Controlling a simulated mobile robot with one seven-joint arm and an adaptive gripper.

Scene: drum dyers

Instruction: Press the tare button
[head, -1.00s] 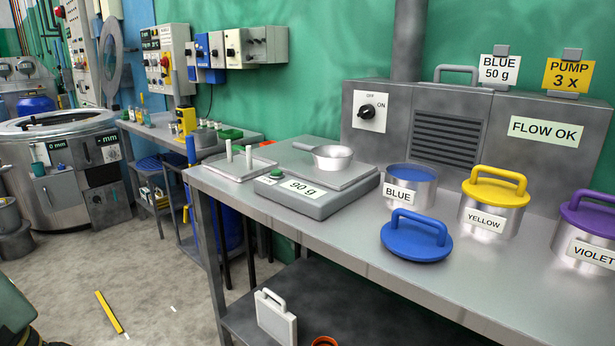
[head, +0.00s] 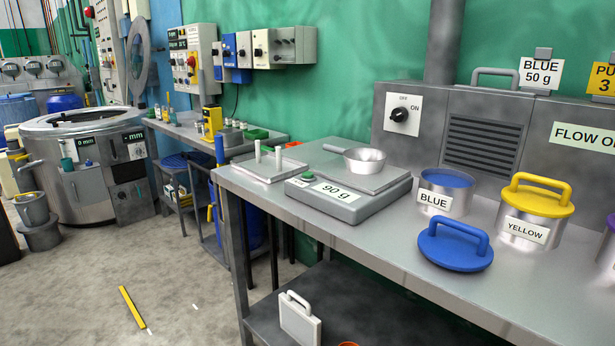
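The grey scale (head: 348,197) stands on the metal bench. Its green button (head: 308,177), likely the tare button, sits at the left end of its front face. The display (head: 342,192) beside the button reads 90 g. A metal pan with a handle (head: 364,160) rests on the scale's plate. Nothing touches the button. My gripper is not in the head view.
A tray with two white pegs (head: 262,172) lies left of the scale. To the right stand an open BLUE tin (head: 446,196), its loose blue lid (head: 455,246) and a YELLOW tin (head: 534,230). A dye drum (head: 85,180) stands far left. Floor ahead of it is mostly clear.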

